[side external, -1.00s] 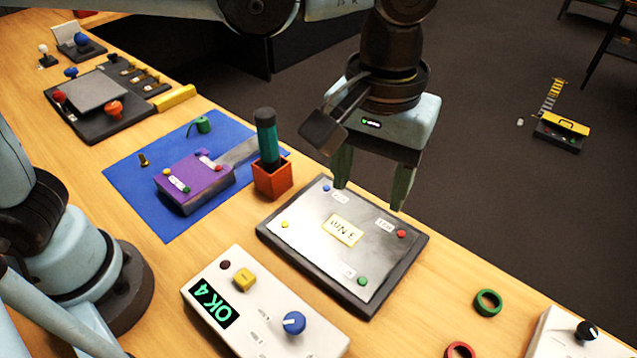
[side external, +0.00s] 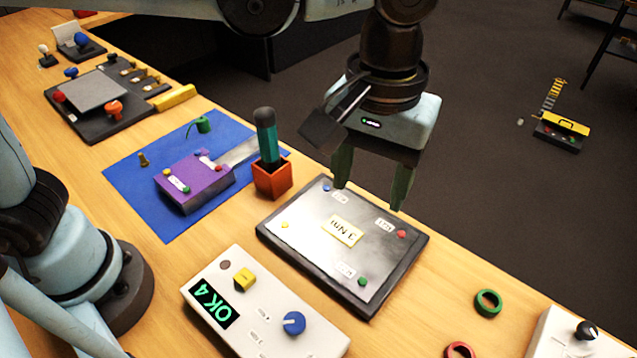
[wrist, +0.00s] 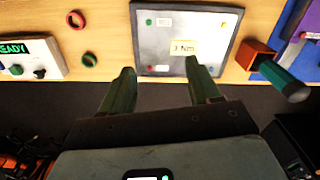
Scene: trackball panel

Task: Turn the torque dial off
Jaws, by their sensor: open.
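A white control box (side external: 262,310) stands at the front of the bench in the side view. It carries a green display reading "OK 4", a yellow knob (side external: 244,279) and a blue dial (side external: 293,323). Which of these is the torque dial I cannot tell. My gripper (side external: 372,190) is open and empty, pointing down above the far edge of a grey panel. In the wrist view my gripper (wrist: 160,82) has its two green fingers apart, with nothing between them.
The grey panel (side external: 315,262) has a yellow "3 Nm" label and coloured buttons. An orange holder (side external: 272,182) with a teal-handled tool stands beside it. Green (side external: 488,302) and red (side external: 459,351) rings lie at right, near another white box (side external: 562,340). A purple block (side external: 194,186) rests on a blue mat.

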